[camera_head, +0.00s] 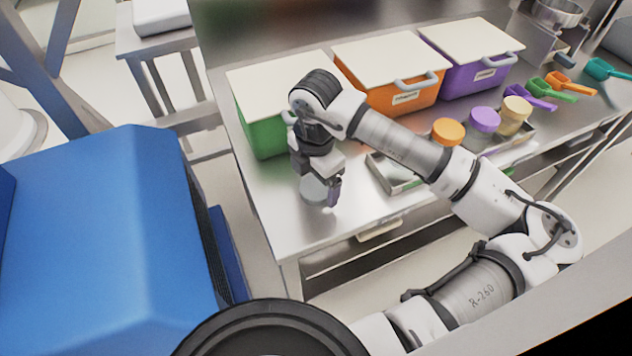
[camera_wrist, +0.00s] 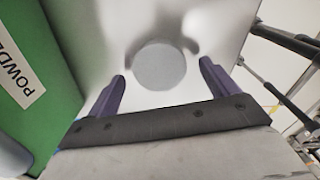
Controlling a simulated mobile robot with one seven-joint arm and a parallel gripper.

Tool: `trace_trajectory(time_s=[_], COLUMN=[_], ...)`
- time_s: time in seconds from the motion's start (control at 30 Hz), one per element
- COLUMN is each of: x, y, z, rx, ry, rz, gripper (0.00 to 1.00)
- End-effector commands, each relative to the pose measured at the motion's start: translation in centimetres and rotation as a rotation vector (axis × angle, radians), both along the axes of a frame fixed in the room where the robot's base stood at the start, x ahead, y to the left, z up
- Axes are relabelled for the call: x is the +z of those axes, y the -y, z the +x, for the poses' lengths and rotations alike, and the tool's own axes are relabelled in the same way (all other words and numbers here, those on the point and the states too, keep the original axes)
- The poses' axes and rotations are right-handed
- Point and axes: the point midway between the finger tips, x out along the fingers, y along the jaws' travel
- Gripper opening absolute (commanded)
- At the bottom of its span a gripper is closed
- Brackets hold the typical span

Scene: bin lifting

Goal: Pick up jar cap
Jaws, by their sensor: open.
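A round grey disc (camera_wrist: 160,67), which looks like the top of a jar or its cap, shows in the wrist view just ahead of and between my fingertips. In the head view a pale grey round jar-like thing (camera_head: 314,190) stands on the steel table, partly hidden by my gripper. My gripper (camera_head: 319,188) points down close over it at the table's left end. Its two purple fingers are apart in the wrist view (camera_wrist: 162,72), with nothing held. I cannot tell whether a finger touches the disc.
A green bin (camera_head: 262,133) stands close beside my gripper; an orange bin (camera_head: 408,100) and a purple bin (camera_head: 480,78) follow to the right. A metal tray (camera_head: 384,177) holds jars with orange (camera_head: 448,131), purple (camera_head: 484,120) and beige lids. Coloured scoops lie far right.

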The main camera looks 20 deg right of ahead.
Motion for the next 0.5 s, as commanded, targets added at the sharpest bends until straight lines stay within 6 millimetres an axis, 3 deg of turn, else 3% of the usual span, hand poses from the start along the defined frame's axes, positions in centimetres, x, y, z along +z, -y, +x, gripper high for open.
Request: trace_trajectory(time_s=[0.13, 0.37, 0.5], x=[-1.20, -1.38, -1.36], y=[-0.02, -0.01, 0.00], z=[-0.03, -0.01, 0.00], rx=[0.000, 0.000, 0.000], ry=[-0.001, -0.001, -0.001], rz=[0.000, -0.001, -0.001], gripper=[0.86, 0.86, 0.68])
